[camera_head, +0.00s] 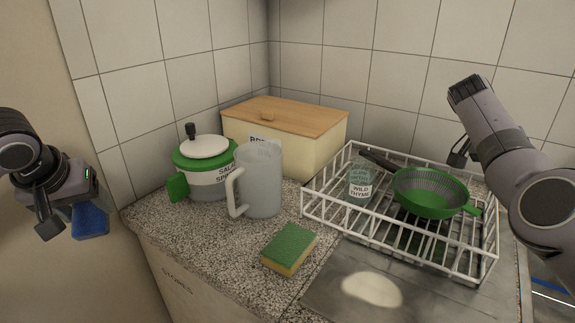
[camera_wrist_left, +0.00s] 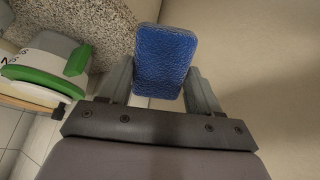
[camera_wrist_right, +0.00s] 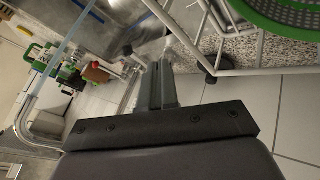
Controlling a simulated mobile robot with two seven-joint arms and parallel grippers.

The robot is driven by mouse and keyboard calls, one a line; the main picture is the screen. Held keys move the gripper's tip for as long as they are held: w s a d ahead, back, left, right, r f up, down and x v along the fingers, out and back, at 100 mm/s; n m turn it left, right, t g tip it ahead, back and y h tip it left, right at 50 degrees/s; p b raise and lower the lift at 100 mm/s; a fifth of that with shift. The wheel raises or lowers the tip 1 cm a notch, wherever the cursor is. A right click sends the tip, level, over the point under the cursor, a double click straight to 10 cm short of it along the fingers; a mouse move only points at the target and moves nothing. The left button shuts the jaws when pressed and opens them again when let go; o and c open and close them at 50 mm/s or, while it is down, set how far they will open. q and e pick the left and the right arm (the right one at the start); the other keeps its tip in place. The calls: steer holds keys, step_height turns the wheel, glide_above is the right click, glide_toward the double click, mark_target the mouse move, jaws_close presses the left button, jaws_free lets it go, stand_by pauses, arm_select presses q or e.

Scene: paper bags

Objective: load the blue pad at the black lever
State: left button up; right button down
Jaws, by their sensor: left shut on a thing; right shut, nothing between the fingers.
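The blue pad (camera_head: 90,222) hangs at the far left in the head view, left of the counter's edge. My left gripper (camera_wrist_left: 160,88) is shut on it; the left wrist view shows the pad (camera_wrist_left: 163,58) standing out between both fingers. A salad spinner (camera_head: 207,170) on the counter has an upright black knob (camera_head: 190,131) on its white lid, to the right of the pad and apart from it. I cannot tell whether this knob is the black lever.
A frosted jug (camera_head: 260,182), a wooden-lidded bread box (camera_head: 285,117) and a green-yellow sponge (camera_head: 289,248) stand on the granite counter. A white wire rack (camera_head: 330,218) holds a green strainer (camera_head: 432,197) and a thyme jar (camera_head: 361,182). Tiled walls close off the back.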

arm_select(q)
steer(key=shift+r+p, duration=0.15)
steer(key=shift+p, duration=0.25)
arm_select(e)
steer(key=x, duration=0.7)
steer(key=shift+s+d+f, duration=0.1)
steer(key=shift+d, duration=0.2)
arm_select(q)
steer(key=shift+r, duration=0.2)
arm_select(e)
steer(key=shift+s+d, duration=0.35)
steer(key=shift+s, duration=0.25)
arm_select(q)
steer(key=shift+r+p, duration=0.25)
steer(key=shift+p, duration=0.2)
arm_select(e)
steer(key=shift+s+d+r, duration=0.35)
steer(key=shift+s+d, duration=0.35)
steer(key=shift+s, duration=0.15)
